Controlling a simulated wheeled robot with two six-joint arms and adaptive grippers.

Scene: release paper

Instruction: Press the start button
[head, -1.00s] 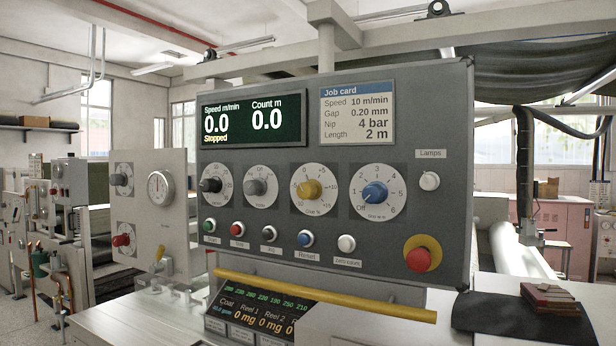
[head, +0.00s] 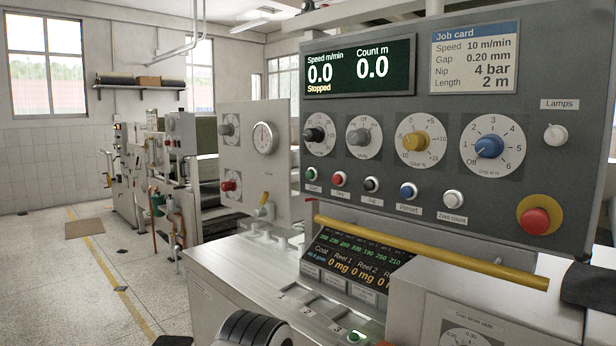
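The green start button (head: 310,174) is at the left end of the button row on the grey control panel (head: 400,130). Its label beneath reads "Start", small and a little blurred. The display (head: 361,68) above reads speed 0.0, count 0.0 and "Stopped". To the right of the green button are a red button (head: 339,179), a black button (head: 372,185), a blue reset button (head: 408,191) and a white zero count button (head: 453,199). I make out neither gripper in the head view, and nothing touches the start button.
A yellow bar (head: 430,252) runs below the buttons. A red emergency knob (head: 536,221) is at the panel's lower right. Several dials sit above the buttons. A dark ribbed part shows at the bottom edge. Open floor (head: 60,290) lies at the left.

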